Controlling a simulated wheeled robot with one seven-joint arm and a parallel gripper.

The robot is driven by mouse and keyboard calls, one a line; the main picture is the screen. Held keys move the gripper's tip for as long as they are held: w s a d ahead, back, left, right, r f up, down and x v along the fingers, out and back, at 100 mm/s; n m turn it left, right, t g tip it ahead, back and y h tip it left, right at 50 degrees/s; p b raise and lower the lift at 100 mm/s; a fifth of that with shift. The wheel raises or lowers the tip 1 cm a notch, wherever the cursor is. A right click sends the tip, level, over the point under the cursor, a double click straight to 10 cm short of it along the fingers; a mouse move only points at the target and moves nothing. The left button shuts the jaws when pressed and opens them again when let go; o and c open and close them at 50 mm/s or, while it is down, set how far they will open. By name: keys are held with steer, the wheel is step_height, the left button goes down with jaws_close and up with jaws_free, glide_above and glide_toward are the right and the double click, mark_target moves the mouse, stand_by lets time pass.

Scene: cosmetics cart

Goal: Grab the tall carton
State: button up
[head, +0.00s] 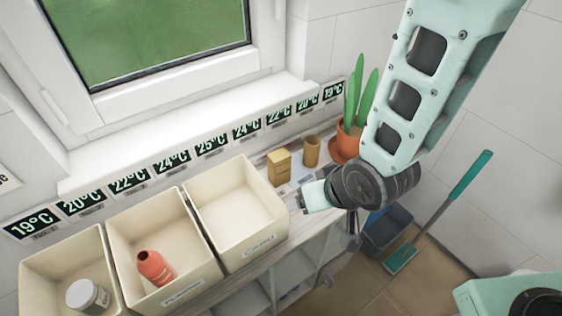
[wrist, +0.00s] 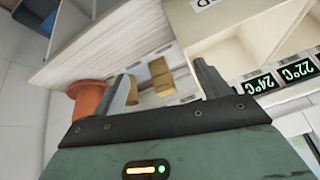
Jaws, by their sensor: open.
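The tan carton (head: 278,168) stands upright on the wooden cart top, just right of the rightmost bin. My gripper (head: 309,196) is open and empty, to the right of the carton and nearer the front edge, apart from it. In the wrist view the carton (wrist: 161,78) shows between the open fingers of my gripper (wrist: 166,73), beyond their tips. The left finger partly covers a brown cylinder there.
The brown cylinder (head: 312,151) stands close right of the carton. A potted plant (head: 346,145) is beyond it. Cream bins (head: 277,232) line the left; one holds a red bottle (head: 155,268), another a jar (head: 87,296). Temperature displays (head: 211,146) run along the wall behind.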

steer(key=w+d+f+t+p, duration=0.1)
steer(key=w+f+t+p, duration=0.1)
steer(key=w+t+p, duration=0.1)
steer(key=n+t+y+b, duration=0.2)
steer(key=t+y+b, duration=0.2)
steer(key=b, duration=0.9)
glide_toward(283, 158)
steer(key=shift+a, duration=0.1)
steer(key=shift+b+x, duration=1.1)
steer(key=shift+x, duration=3.9)
